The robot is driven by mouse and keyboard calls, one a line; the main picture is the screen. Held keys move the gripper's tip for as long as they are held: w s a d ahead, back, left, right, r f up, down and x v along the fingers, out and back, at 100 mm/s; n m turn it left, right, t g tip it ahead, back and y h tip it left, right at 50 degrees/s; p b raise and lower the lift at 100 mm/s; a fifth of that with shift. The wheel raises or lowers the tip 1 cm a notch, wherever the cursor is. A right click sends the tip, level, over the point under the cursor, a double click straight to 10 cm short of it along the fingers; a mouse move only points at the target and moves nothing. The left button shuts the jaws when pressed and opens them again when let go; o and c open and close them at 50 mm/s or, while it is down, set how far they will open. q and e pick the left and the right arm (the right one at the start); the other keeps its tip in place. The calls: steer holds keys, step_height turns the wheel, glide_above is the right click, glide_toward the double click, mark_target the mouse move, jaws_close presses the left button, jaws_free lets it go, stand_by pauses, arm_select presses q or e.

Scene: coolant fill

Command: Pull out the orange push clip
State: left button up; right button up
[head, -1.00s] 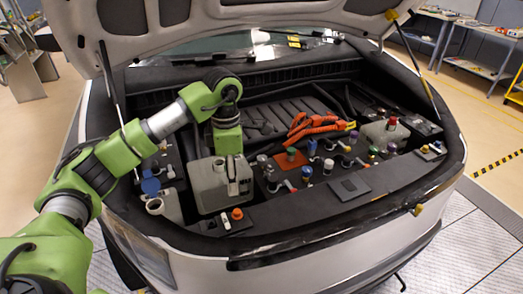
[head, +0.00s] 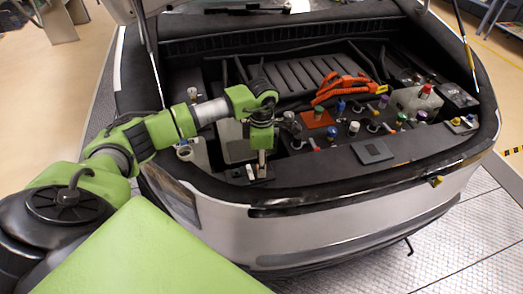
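My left gripper (head: 262,163) points straight down at the front left of the engine bay, in front of the grey-beige box (head: 235,146). Its fingertips are low over the black front strip (head: 238,176), beside a small pale tab (head: 250,173). The orange push clip cannot be made out now; the gripper covers the place by the tab where it showed earlier. I cannot tell whether the fingers are open or shut, or whether they touch the clip. My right gripper is not in view.
An open-necked reservoir (head: 187,153) stands left of the gripper. Orange cables (head: 342,89) and several coloured caps lie to the right, with a pale tank (head: 416,101) beyond. The car's front edge (head: 350,188) runs below. The raised hood is overhead.

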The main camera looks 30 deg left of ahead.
arm_select(q)
steer(key=shift+f, duration=0.3)
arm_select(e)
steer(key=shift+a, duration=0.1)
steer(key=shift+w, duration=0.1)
arm_select(q)
steer(key=c, duration=1.2)
steer(key=shift+o, duration=1.1)
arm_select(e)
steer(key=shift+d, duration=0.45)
arm_select(q)
steer(key=shift+w+a+r, duration=0.1)
steer(key=shift+r, duration=0.15)
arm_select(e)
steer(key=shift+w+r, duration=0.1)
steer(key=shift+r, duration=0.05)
arm_select(q)
steer(key=shift+r, duration=0.1)
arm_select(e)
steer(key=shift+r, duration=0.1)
